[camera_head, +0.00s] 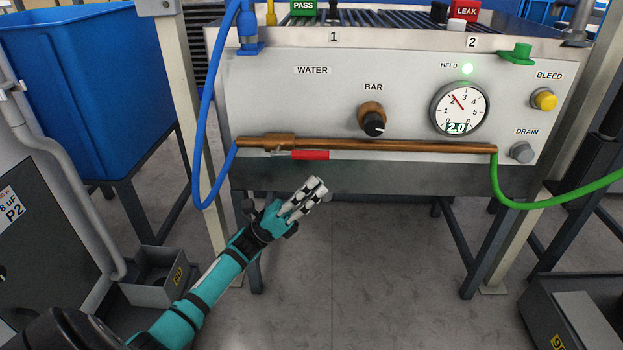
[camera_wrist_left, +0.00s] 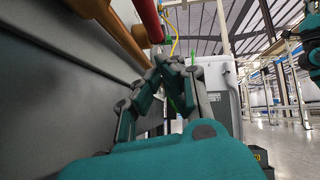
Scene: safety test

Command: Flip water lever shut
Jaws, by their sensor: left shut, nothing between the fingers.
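The water lever (camera_head: 310,155) has a red grip. It sits on the copper pipe (camera_head: 400,146) along the lower front of the grey panel, below the word WATER. The grip lies along the pipe, pointing right from a brass valve body (camera_head: 266,142). My left gripper (camera_head: 318,187) is shut and empty, below the lever's right end and apart from it. In the left wrist view the fingers (camera_wrist_left: 172,62) are together, with the red grip (camera_wrist_left: 149,18) above them and the brown pipe (camera_wrist_left: 110,25) beside it. My right gripper is not in view.
A blue hose (camera_head: 204,120) and a green hose (camera_head: 540,205) join the pipe. Floor below is open.

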